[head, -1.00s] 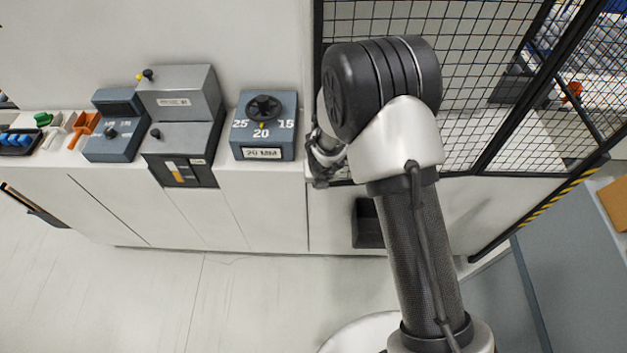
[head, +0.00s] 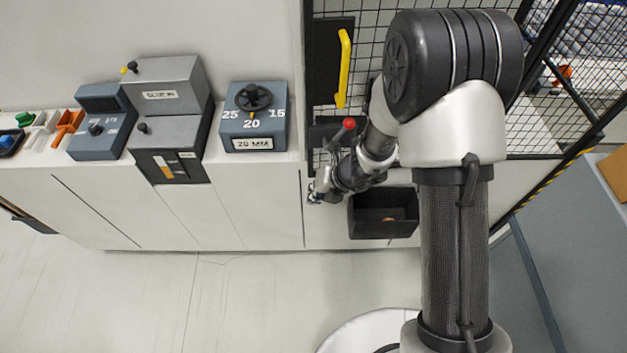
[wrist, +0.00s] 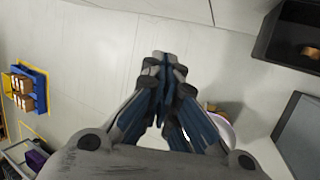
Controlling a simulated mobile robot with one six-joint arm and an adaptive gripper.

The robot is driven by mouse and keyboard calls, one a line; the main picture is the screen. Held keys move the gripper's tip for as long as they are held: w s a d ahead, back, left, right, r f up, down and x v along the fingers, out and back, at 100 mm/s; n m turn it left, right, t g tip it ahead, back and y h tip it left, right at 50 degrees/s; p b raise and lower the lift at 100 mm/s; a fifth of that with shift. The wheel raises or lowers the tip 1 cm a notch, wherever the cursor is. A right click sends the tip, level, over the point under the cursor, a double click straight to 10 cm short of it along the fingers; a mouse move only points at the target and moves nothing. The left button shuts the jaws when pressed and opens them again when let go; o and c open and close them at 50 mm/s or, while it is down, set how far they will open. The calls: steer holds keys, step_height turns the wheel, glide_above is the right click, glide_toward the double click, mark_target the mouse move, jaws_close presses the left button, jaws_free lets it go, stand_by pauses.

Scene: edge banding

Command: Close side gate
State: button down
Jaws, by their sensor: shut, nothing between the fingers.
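The black mesh gate (head: 368,25) stands behind my arm, with a yellow upright handle (head: 343,68) on a black plate at its left edge. A lever with a red knob (head: 349,124) shows below the handle. My arm hides much of the mesh, and I cannot tell whether the gate is fully closed. My gripper (head: 314,194) is low in front of the white cabinet, below and left of the handle and apart from it. In the wrist view my gripper (wrist: 165,60) has its fingers together with nothing between them, above the pale floor.
A black open bin (head: 383,214) sits on the cabinet front, just right of my gripper; it also shows in the wrist view (wrist: 285,42). A blue-grey dial box (head: 253,118) and a grey machine (head: 168,130) stand on the counter to the left. The floor in front is clear.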

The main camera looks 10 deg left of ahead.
step_height(320, 180, down, 6)
steer(key=d+m+t+y+b, duration=0.2)
steer(key=m+y+b, duration=0.2)
steer(key=y+b, duration=0.5)
steer(key=w+d+r+m+t+y+b, duration=0.1)
steer(key=d+r+m+t+b, duration=0.15)
steer(key=d+t+b, duration=0.5)
steer(key=shift+w+a+r+g+b, duration=0.1)
steer(key=shift+w+a+g+b, duration=0.5)
steer(key=shift+w+a, duration=1.1)
steer(key=shift+w+a+f+g+b, duration=0.1)
steer(key=shift+w+a+g+b, duration=0.2)
steer(key=shift+w+a+b, duration=1.05)
steer(key=shift+w+a+r+g+b, duration=0.1)
steer(key=shift+w+a+g+b, duration=0.3)
steer(key=shift+w+a, duration=1.6)
steer(key=shift+s+a, duration=0.4)
